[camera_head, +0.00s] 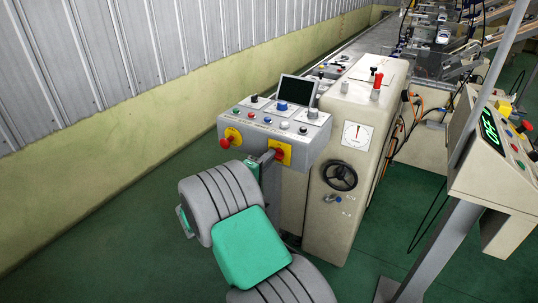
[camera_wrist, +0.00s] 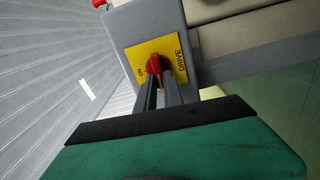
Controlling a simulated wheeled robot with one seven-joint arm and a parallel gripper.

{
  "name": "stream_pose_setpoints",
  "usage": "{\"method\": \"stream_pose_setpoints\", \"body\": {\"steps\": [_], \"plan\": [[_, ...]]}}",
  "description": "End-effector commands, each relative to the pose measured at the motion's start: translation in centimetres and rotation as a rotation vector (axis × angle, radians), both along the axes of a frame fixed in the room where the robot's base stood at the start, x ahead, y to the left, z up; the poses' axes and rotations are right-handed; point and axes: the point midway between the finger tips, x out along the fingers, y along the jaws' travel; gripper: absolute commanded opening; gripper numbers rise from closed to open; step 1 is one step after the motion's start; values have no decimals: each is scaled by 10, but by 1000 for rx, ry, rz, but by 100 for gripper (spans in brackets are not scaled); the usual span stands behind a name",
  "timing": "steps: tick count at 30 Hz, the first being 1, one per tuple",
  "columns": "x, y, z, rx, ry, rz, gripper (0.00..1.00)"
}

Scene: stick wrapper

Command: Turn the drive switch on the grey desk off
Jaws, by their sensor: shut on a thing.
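The grey desk (camera_head: 314,140) is a sloped control panel on the machine's end. Its front face carries the drive switch, a red knob (camera_wrist: 153,64) on a yellow plate (camera_wrist: 178,51) marked DRIVE. The yellow plate (camera_head: 285,153) also shows in the head view, where my gripper covers most of the knob. My gripper (camera_wrist: 164,80) reaches the plate from the front, and its two narrow dark fingers are shut on the red knob. In the head view my gripper (camera_head: 267,159) is small and its fingertips are hard to see. The knob's exact setting is unclear.
A red button (camera_head: 225,143) on another yellow plate sits left on the same face. Several buttons and a dark screen (camera_head: 296,91) are on top. A beige cabinet with a black handwheel (camera_head: 340,175) stands at the right. A control box (camera_head: 495,160) is further right.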

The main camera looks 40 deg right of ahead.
Motion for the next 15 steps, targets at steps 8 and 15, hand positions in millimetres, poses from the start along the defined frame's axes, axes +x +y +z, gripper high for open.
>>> {"method": "stream_pose_setpoints", "body": {"steps": [8, 15], "plan": [[0, 0, -2, -25, 75, 0, 0], [0, 0, -2, -30, 86, 0, 0]]}}
